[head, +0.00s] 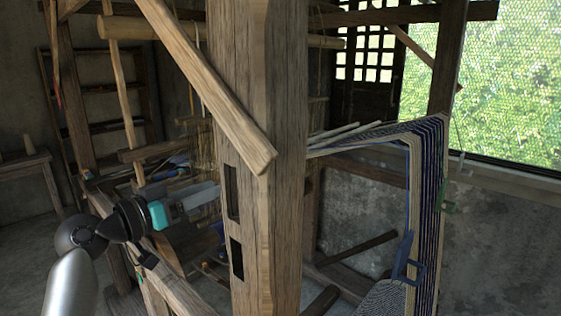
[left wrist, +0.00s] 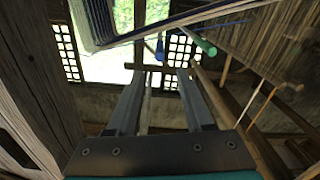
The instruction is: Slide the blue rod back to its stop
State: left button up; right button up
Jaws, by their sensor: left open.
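My left gripper (head: 208,196) comes in from the left in the head view, with its fingers pointing right at the thick upright post. In the left wrist view its two fingers (left wrist: 162,74) stand apart with nothing between them. A short blue rod end (left wrist: 160,47) shows beyond the fingertips in that view, apart from them; the rest of it is hard to follow. In the head view a small blue piece (head: 165,174) lies just above the gripper; I cannot tell whether it is the same rod. The rod's stop cannot be made out. My right gripper is not in view.
The thick wooden post (head: 280,200) and a slanting brace (head: 215,90) block the middle of the head view. Striped warp threads (head: 428,190) hang at the right. A green rod end (left wrist: 204,46) lies right of the blue one in the left wrist view.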

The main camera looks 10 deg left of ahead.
pick_arm(q)
jog(key=x, duration=1.4)
jog(key=shift+w+d+p, duration=0.2)
jog(key=shift+w+p, duration=0.15)
jog(key=shift+p, duration=0.05)
grip_shut()
dwell(0.9)
